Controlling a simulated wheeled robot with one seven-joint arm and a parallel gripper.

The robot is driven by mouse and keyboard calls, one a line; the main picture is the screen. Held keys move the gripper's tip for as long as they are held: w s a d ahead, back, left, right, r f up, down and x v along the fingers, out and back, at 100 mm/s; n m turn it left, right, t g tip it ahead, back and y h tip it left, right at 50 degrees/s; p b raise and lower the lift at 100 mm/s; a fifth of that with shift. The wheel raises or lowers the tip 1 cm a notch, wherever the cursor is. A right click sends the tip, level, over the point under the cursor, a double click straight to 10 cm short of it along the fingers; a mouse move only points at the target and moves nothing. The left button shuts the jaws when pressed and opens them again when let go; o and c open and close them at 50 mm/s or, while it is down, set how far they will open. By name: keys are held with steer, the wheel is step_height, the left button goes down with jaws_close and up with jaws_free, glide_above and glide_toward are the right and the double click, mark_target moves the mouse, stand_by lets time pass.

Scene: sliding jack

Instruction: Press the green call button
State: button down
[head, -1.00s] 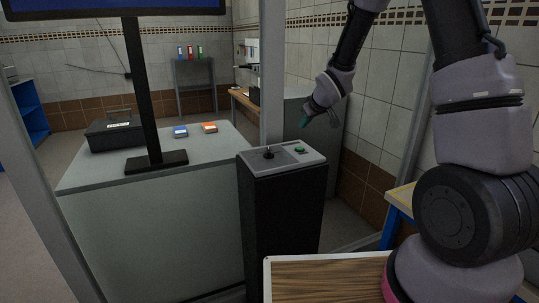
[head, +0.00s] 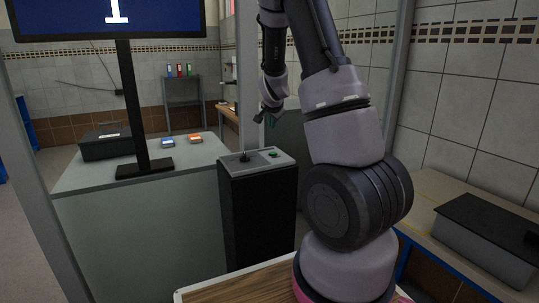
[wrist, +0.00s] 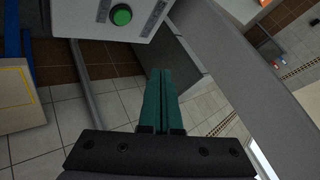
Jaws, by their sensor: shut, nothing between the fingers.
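The green call button (head: 273,154) sits on the grey top plate of a black pedestal (head: 256,215), to the right of a small black joystick (head: 244,157). The wrist view shows the round green button (wrist: 121,15) on the plate near the top edge. My gripper (head: 265,120) is above the pedestal, apart from the button, small and dark in the head view. In the wrist view its two green fingers (wrist: 160,75) are shut together with nothing between them. They point past the plate's edge, below and right of the button in that picture.
A grey counter (head: 140,225) beside the pedestal carries a monitor (head: 110,18), a black case (head: 104,145) and blue and orange items. A grey frame post (head: 247,70) stands behind the pedestal. A bench with a dark-lidded box (head: 490,235) is at the right.

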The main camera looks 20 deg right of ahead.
mark_target(272, 154)
steer(key=shift+d+f, duration=0.1)
steer(key=shift+f, duration=4.3)
steer(key=shift+f, duration=0.4)
steer(key=shift+f, duration=0.45)
steer(key=shift+r, duration=0.85)
steer(key=shift+r, duration=2.5)
